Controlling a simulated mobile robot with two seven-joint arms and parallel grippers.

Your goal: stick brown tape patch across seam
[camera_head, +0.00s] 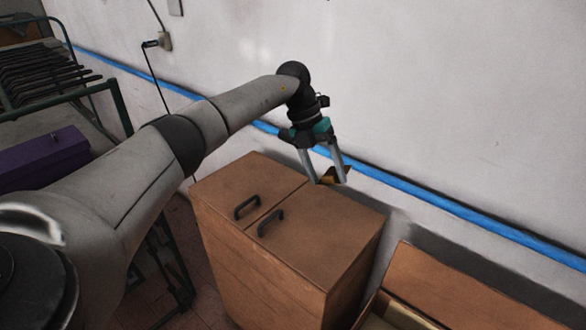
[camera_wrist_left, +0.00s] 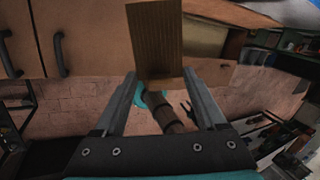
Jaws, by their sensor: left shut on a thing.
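A brown tape patch (camera_wrist_left: 155,40) is held between the two fingers of my left gripper (camera_head: 329,181). In the left wrist view it is a flat, ribbed brown rectangle just beyond the fingertips (camera_wrist_left: 160,75). In the head view the patch (camera_head: 345,172) shows partly behind the fingers, above the back edge of a brown cabinet (camera_head: 320,225). A seam (camera_head: 278,204) runs across the cabinet top between two panels, each with a black handle. The patch is behind and right of the seam's far end; whether it touches the cabinet is unclear. My right gripper cannot be made out.
A white wall with a blue stripe (camera_head: 440,203) stands close behind the cabinet. An open brown box (camera_head: 440,285) is at lower right. A purple box (camera_head: 42,158) and a green-framed rack (camera_head: 50,80) are at left. A teal and dark part shows beneath the patch in the wrist view.

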